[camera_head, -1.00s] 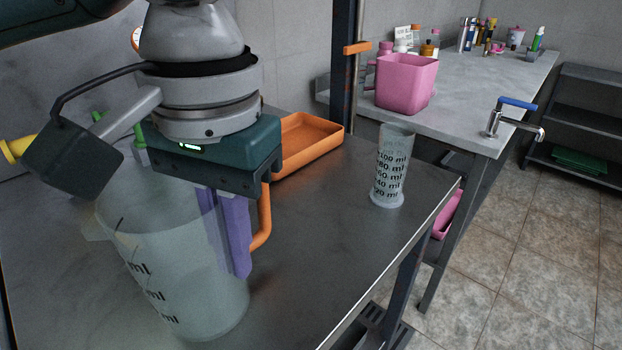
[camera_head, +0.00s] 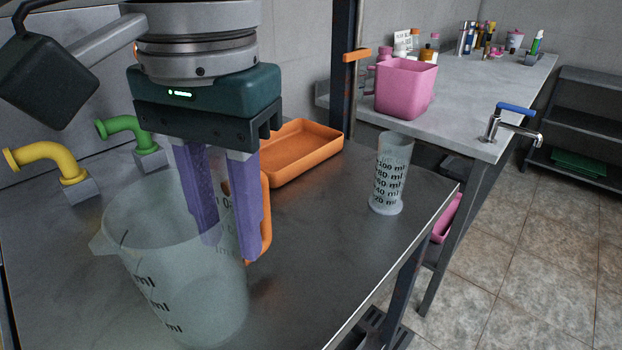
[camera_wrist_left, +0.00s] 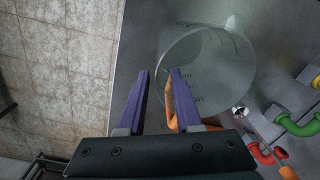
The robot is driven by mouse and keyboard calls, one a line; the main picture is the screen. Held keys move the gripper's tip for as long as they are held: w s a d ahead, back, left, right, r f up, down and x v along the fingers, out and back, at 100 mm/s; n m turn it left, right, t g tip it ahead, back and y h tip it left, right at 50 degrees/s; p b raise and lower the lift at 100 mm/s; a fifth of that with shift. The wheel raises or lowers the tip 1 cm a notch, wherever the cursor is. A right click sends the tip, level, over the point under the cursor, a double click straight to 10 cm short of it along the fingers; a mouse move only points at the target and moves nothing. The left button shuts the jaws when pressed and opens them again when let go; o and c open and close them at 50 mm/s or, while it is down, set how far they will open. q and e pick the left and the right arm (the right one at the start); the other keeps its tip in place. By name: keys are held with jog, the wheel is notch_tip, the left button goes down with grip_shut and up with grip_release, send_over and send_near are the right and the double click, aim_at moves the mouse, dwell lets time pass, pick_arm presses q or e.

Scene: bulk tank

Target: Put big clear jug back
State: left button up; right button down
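The big clear jug (camera_head: 190,290) stands upright on the dark metal table, with black ml marks and an orange handle (camera_head: 266,205) on its right side. My left gripper (camera_head: 229,245) points down at the handle side of the jug, its two purple fingers apart. In the left wrist view, the jug (camera_wrist_left: 215,75) lies right of the gripper (camera_wrist_left: 160,72). The orange handle (camera_wrist_left: 169,105) shows between the fingers, close to the right one, which overlaps the jug's rim. Contact cannot be told. My right gripper is not in view.
A small clear measuring cylinder (camera_head: 390,175) stands near the table's right edge. An orange tray (camera_head: 300,155) lies behind the jug. Yellow (camera_head: 50,155) and green (camera_head: 125,125) pipes are at the left. A pink container (camera_head: 405,88) stands on the far counter.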

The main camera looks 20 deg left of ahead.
pick_arm(q)
notch_tip(320, 180, up, 8)
jog(key=f+p, duration=0.1)
jog(key=s+d+f+m+t+h, duration=0.2)
jog(key=s+d+f+m+h, duration=0.15)
jog(key=d+f, duration=0.45)
jog(key=shift+n+t, duration=0.65)
jog(key=shift+t, duration=0.15)
jog(key=s+a+f, duration=0.4)
jog(key=shift+s+a+f, duration=0.25)
jog(key=shift+s+f, duration=0.05)
jog(key=shift+s, duration=0.1)
jog(key=s+a+y, duration=0.1)
jog(key=a, duration=0.1)
jog(key=s+a+f+y, duration=0.1)
jog(key=s+a, duration=0.1)
jog(key=s+a+f+y, duration=0.1)
jog(key=a, duration=0.2)
jog(key=shift+s+a+f, duration=0.1)
jog(key=shift+s, duration=0.3)
notch_tip(320, 180, up, 50)
jog(key=p, duration=5)
